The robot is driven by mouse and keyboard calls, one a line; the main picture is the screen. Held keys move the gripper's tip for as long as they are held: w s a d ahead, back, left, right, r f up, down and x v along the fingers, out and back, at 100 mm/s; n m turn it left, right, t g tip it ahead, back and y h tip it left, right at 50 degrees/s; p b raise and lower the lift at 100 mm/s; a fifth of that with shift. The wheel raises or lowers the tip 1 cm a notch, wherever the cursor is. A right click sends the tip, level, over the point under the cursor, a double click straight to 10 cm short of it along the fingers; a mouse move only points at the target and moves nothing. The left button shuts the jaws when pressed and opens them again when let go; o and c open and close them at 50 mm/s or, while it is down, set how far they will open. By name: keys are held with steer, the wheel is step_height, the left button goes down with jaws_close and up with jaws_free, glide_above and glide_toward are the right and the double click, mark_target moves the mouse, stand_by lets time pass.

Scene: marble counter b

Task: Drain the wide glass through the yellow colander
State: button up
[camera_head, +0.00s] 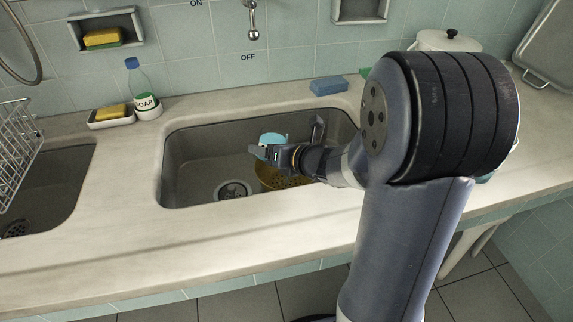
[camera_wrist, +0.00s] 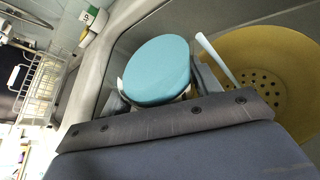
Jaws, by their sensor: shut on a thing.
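The yellow colander (camera_head: 268,178) sits in the right sink basin, just right of the drain. Its perforated bowl fills the right side of the wrist view (camera_wrist: 292,62). My gripper (camera_head: 262,153) is shut on a teal round thing (camera_head: 272,138), apparently the wide glass, at the colander's upper left edge. In the wrist view a flat teal oval (camera_wrist: 157,70) shows between my fingers. I cannot tell whether this is liquid or the glass itself. My gripper hides its lower part. A thin pale rod (camera_wrist: 216,57) shows between it and the colander.
The sink basin (camera_head: 185,160) has a round drain (camera_head: 233,190). A soap bottle (camera_head: 144,88), a sponge dish (camera_head: 111,117) and a blue sponge (camera_head: 328,85) stand behind it. A wire rack (camera_head: 17,150) is at the left. The front counter is clear.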

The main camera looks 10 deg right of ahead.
steer(key=shift+r+m+y+p, duration=0.4)
steer(key=shift+r+m+p, duration=0.2)
steer(key=shift+p, duration=0.95)
stand_by(1.2)
steer(key=shift+f+m+g+y+p, duration=0.4)
steer(key=shift+m+p, duration=0.2)
stand_by(2.1)
steer(key=shift+r+m+y+p, duration=0.3)
steer(key=shift+r+m+p, duration=0.25)
steer(key=shift+p, duration=0.45)
stand_by(1.4)
